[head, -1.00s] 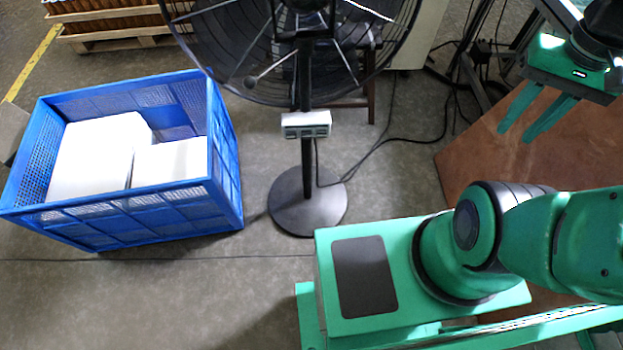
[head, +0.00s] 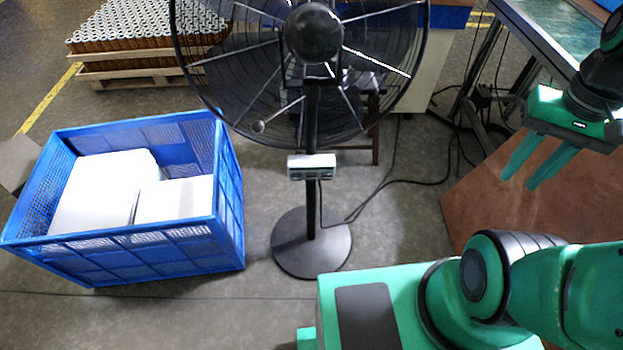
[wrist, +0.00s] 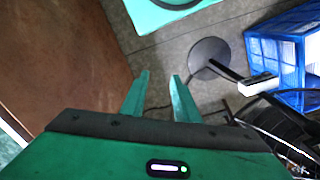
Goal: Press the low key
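A large black pedestal fan (head: 312,90) stands in the middle of the head view on a round base (head: 311,243). A small pale control box (head: 311,167) is fixed to its pole, with a row of keys on its front. The single keys are too small to tell apart. The box also shows in the wrist view (wrist: 258,83), right of the fingers. My gripper (head: 540,178) is at the right of the head view, well apart from the box. Its two green fingers are apart with nothing between them, as the wrist view (wrist: 158,80) also shows.
A blue crate (head: 150,240) with white boxes stands on the floor left of the fan. A cable runs from the pole to the right. A brown board (head: 560,215) lies at the right, near a table (head: 560,40). A loaded pallet (head: 130,78) is at the back left.

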